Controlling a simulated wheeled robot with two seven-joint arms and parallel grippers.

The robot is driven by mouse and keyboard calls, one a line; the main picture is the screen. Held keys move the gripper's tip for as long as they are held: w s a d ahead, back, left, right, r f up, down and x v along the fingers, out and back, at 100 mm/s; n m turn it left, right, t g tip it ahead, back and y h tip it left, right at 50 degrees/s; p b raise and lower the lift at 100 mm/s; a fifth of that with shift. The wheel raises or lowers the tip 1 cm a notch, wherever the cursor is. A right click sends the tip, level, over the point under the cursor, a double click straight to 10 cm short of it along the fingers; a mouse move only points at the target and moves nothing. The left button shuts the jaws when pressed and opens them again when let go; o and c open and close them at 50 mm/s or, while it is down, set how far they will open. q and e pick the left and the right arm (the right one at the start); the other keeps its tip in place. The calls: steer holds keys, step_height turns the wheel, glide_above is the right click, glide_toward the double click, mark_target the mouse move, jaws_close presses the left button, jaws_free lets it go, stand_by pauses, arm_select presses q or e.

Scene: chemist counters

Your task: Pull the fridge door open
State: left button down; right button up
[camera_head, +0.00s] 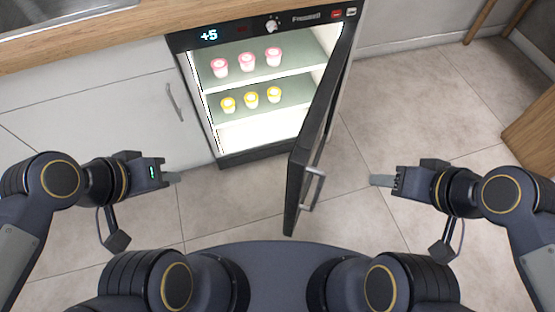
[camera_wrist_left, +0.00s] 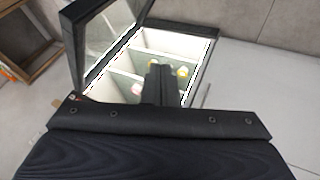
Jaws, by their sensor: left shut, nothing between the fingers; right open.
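The fridge (camera_head: 262,146) is a small under-counter unit, and its lit inside shows in the head view. Its dark-framed door (camera_head: 318,110) stands wide open, swung out toward me, hinged on the right side. The door's metal handle (camera_head: 313,188) is on the outer face, facing right. My left gripper (camera_head: 176,177) is shut and empty, left of the door and in front of the white cabinet. My right gripper (camera_head: 378,180) is open and empty, right of the handle and apart from it. The open door (camera_wrist_left: 108,42) also shows in the left wrist view.
Several pink-lidded cups (camera_head: 247,62) stand on the upper shelf and yellow-lidded cups (camera_head: 251,100) on the lower one. A wooden counter (camera_head: 140,32) runs above the fridge and white cabinet (camera_head: 95,115). Tiled floor is clear right of the door. Wooden furniture (camera_head: 535,130) stands at far right.

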arm_select(q)
steer(key=w+d+f+n+g+h+p, duration=0.2)
steer(key=w+d+f+n+g, duration=0.25)
steer(key=w+n, duration=0.2)
steer(key=w+d+f+n+g+h+p, duration=0.1)
steer(key=w+d+f+n+g+h, duration=0.1)
steer(key=w+d+f+n+g, duration=0.45)
steer(key=s+d+f+m+t+b, duration=0.1)
steer(key=s+d+f+t, duration=0.1)
steer(key=d+f, duration=0.4)
steer(key=shift+d+f+t+b, duration=0.3)
steer(key=shift+d+f+b, duration=0.05)
steer(key=shift+d, duration=1.2)
